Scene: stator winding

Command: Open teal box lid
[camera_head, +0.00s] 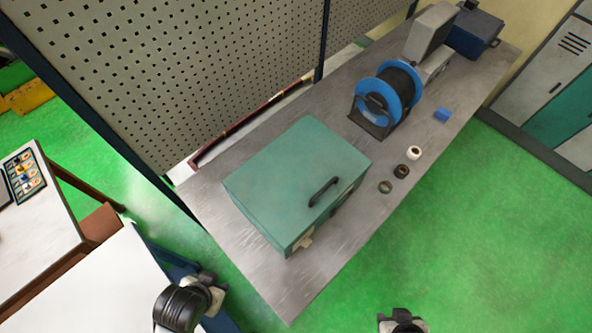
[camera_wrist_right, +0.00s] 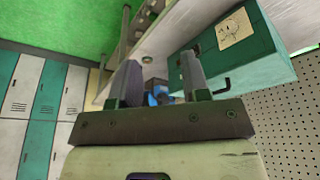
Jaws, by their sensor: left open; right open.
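The teal box (camera_head: 265,205) sits on the grey metal workbench with its flat lid (camera_head: 295,165) shut. A black handle (camera_head: 324,191) is on its front side, near the lid edge. The box also shows in the right wrist view (camera_wrist_right: 262,72), with a pale label and a dark handle. My left gripper (camera_head: 212,288) is at the lower left, off the bench and apart from the box; it is open. My right gripper (camera_head: 403,322) is at the bottom edge, over the green floor, apart from the box. Its two fingers are spread and empty in the right wrist view (camera_wrist_right: 160,64).
A perforated panel (camera_head: 200,70) stands behind. A white table (camera_head: 100,280) is at left.

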